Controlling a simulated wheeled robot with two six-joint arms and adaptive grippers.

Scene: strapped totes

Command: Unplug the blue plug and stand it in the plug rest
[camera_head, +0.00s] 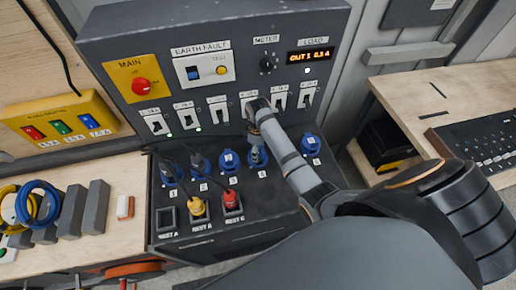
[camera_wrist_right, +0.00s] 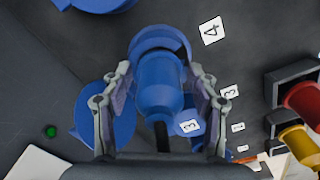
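A blue plug (camera_wrist_right: 160,85) stands in the socket marked 4, with its dark cable leaving its back end. In the head view this plug (camera_head: 257,157) is partly covered by my right gripper. My right gripper (camera_head: 256,125) reaches down over it from the right. In the right wrist view its fingers (camera_wrist_right: 160,82) lie along both sides of the plug, and the pads appear to touch it. The plug looks seated. Rest A (camera_head: 167,219) is an empty square holder at the front left of the black box. My left gripper is not in view.
A yellow plug (camera_head: 197,208) and a red plug (camera_head: 232,202) stand in the neighbouring rests B and C. Cabled blue plugs stand at socket 1 (camera_head: 170,174) and socket 2 (camera_head: 201,165). Sockets 3 (camera_head: 229,162) and 5 (camera_head: 310,144) flank the held plug. The switch panel (camera_head: 220,70) rises behind.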

